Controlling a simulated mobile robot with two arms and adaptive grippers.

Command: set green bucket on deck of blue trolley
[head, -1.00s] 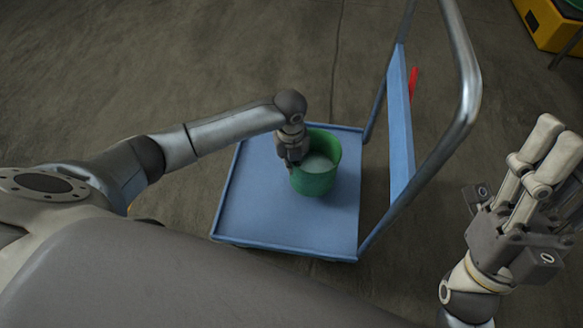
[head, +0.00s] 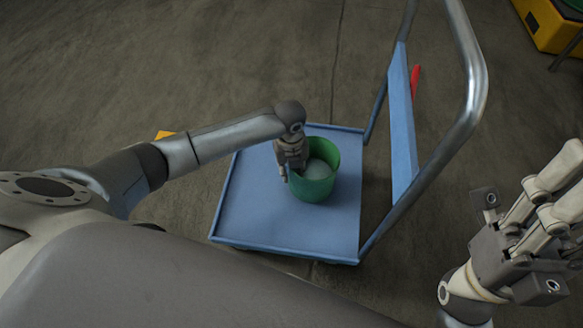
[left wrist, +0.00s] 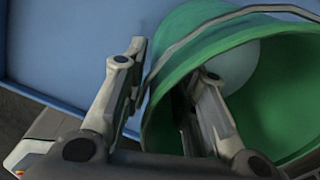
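The green bucket (head: 318,186) stands upright on the blue deck of the trolley (head: 258,213), towards the deck's right side, with pale contents inside. My left gripper (head: 285,166) is at the bucket's left rim. In the left wrist view the green bucket (left wrist: 235,75) fills the right side. There my left gripper (left wrist: 163,100) has one finger outside the wall and one inside, with a gap between them, so it looks open around the rim. My right gripper (head: 545,195) is empty at the right, clear of the trolley, with its fingers apart.
The trolley's grey push handle (head: 470,95) rises at the right of the deck, with a blue panel (head: 401,125) and a red part (head: 415,80) beside it. A yellow object (head: 548,25) is at the top right. The deck's left part is bare.

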